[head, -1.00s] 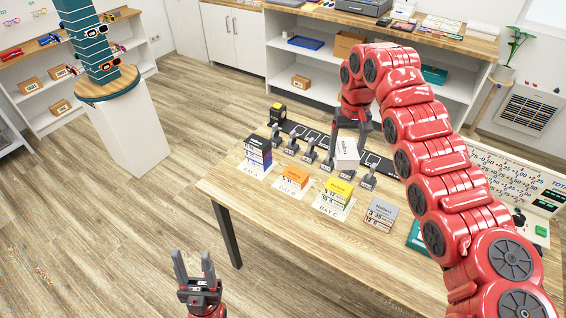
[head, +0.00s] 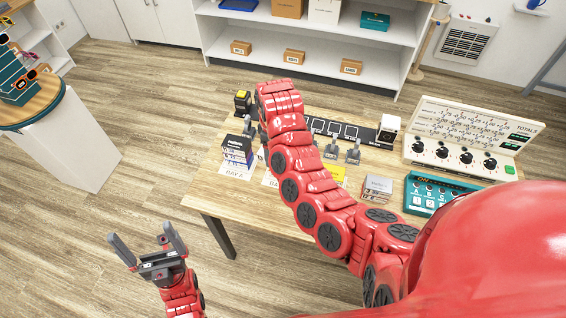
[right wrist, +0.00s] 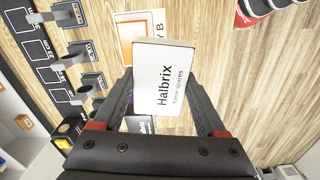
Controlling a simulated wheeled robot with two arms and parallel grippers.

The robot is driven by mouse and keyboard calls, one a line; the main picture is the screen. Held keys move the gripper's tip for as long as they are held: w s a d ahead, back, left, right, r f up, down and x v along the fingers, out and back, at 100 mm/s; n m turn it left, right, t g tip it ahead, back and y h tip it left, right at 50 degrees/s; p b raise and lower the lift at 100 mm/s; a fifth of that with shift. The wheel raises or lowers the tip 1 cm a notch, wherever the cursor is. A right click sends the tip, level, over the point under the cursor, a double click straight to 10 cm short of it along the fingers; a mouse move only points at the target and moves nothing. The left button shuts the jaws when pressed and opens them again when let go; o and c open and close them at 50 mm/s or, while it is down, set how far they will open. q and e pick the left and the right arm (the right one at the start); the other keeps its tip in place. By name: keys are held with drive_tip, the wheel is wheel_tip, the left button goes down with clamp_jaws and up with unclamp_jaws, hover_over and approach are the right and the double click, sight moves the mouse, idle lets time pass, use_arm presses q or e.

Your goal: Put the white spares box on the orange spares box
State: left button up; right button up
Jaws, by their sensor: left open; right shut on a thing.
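The white spares box (right wrist: 163,80), printed "Halbrix frame spares", is held between the fingers of my right gripper (right wrist: 163,98) in the right wrist view. The orange spares box (right wrist: 129,33) shows only in part on a card ending in "Y B", behind the white box and apparently below it. I cannot tell the gap between them. In the head view my right arm hides both boxes and the right gripper. My left gripper (head: 142,238) is open and empty, over the floor left of the table.
A dark box stack (head: 237,150) stands on the table (head: 208,188) left of my right arm. A yellow box (head: 338,174) is partly hidden, with a grey box (head: 377,188) to its right. Grey stands (head: 353,152) and a teal panel (head: 432,196) are near.

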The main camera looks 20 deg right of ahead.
drive_tip(key=s+d+f+n+p, duration=0.1)
drive_tip(key=s+d+f, duration=0.15)
drive_tip(key=s, duration=0.35)
drive_tip(key=s+d+f+n+p, duration=0.1)
drive_tip(key=s+d+f, duration=0.15)
drive_tip(key=s, duration=0.35)
drive_tip(key=w, duration=0.4)
drive_tip(key=w+f, duration=0.1)
drive_tip(key=w, duration=0.7)
drive_tip(key=shift+w+a+f+b, duration=0.2)
drive_tip(key=shift+a+f+b, duration=0.1)
drive_tip(key=shift+a+f, duration=0.1)
drive_tip(key=shift+w+f, duration=0.1)
drive_tip(key=shift+w, duration=0.2)
drive_tip(key=shift+w+f, duration=0.25)
drive_tip(key=shift+w, duration=0.25)
drive_tip(key=shift+w+b, duration=0.3)
drive_tip(key=shift+w, duration=0.55)
drive_tip(key=shift+f+b, duration=0.45)
drive_tip(key=shift+f, duration=1.2)
